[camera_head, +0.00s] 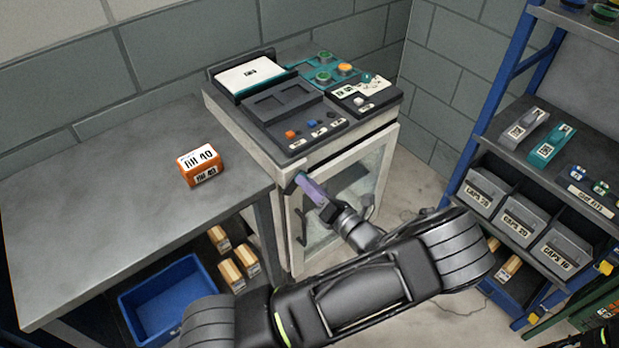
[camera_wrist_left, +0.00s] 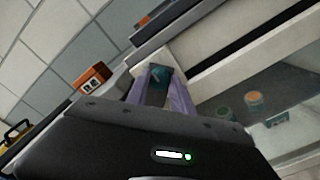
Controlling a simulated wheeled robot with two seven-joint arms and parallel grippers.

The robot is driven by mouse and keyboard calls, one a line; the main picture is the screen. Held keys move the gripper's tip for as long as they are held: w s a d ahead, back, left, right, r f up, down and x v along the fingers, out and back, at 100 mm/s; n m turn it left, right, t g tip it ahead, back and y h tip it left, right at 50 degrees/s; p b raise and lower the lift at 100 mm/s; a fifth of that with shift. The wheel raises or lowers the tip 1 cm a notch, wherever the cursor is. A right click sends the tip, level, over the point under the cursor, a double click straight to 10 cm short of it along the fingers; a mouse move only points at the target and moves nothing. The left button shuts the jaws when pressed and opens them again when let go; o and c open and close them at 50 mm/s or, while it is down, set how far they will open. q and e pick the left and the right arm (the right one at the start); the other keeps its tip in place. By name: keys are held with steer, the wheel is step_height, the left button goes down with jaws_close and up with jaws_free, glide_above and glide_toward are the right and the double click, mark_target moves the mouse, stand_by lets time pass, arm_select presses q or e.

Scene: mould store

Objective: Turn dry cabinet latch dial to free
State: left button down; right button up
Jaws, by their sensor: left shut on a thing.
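The dry cabinet (camera_head: 288,205) is a pale cabinet with a glass door and a dark handle; its frame and glass also show in the left wrist view (camera_wrist_left: 222,75). My left gripper (camera_head: 306,186) is at the upper left of the cabinet front, its purple fingers pointing at the frame. In the left wrist view the fingers (camera_wrist_left: 158,90) are shut on the latch dial (camera_wrist_left: 158,76), a small dark teal piece between them. The dial's marking and angle cannot be read. In the head view the gripper hides the dial. My right gripper is not in view.
A grey bench (camera_head: 100,210) stands left, with an orange box (camera_head: 201,165) on it and a blue bin (camera_head: 172,300) below. A control panel (camera_head: 300,100) tops the cabinet. A blue-framed shelf (camera_head: 478,120) with grey bins stands right. Jars (camera_wrist_left: 253,98) show behind the glass.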

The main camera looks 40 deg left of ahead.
arm_select(q)
steer(key=shift+f+m+p, duration=0.1)
steer(key=shift+m+p, duration=1.35)
steer(key=shift+m, duration=2.75)
steer(key=c, duration=1.1)
jaws_free()
steer(key=b+v, duration=0.2)
steer(key=v, duration=0.6)
